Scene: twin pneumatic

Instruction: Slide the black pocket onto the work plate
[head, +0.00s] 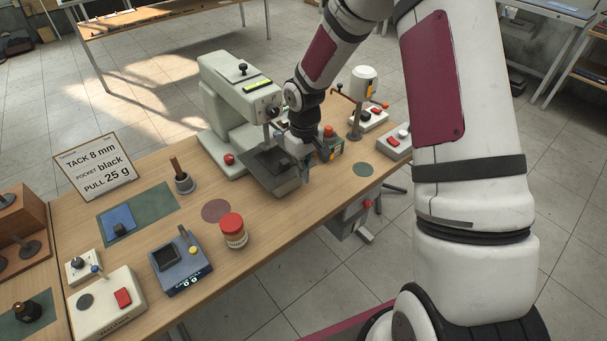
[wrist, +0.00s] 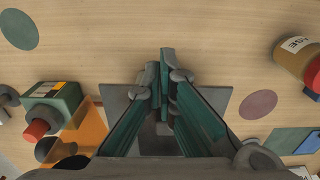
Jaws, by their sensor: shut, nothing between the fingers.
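My gripper (head: 303,174) is shut and empty, low over the front of the cream machine; its closed teal fingers also show in the wrist view (wrist: 164,62). Under them is a dark grey plate (head: 262,178), which I take for the work plate; its left and right parts show past the fingers in the wrist view (wrist: 115,98). I cannot tell a black pocket apart from this plate; the fingers hide its middle. A blue pocket-like piece (head: 113,217) with a black knob lies on the green mat (head: 150,206) at the left.
The cream machine (head: 222,95) stands behind my gripper. A green box with a red knob (wrist: 62,98) and an orange clear panel (wrist: 86,130) are close beside the fingers. A red-capped jar (head: 234,236) and a blue scale (head: 183,272) stand nearer. The card (head: 99,165) reads "POCKET black".

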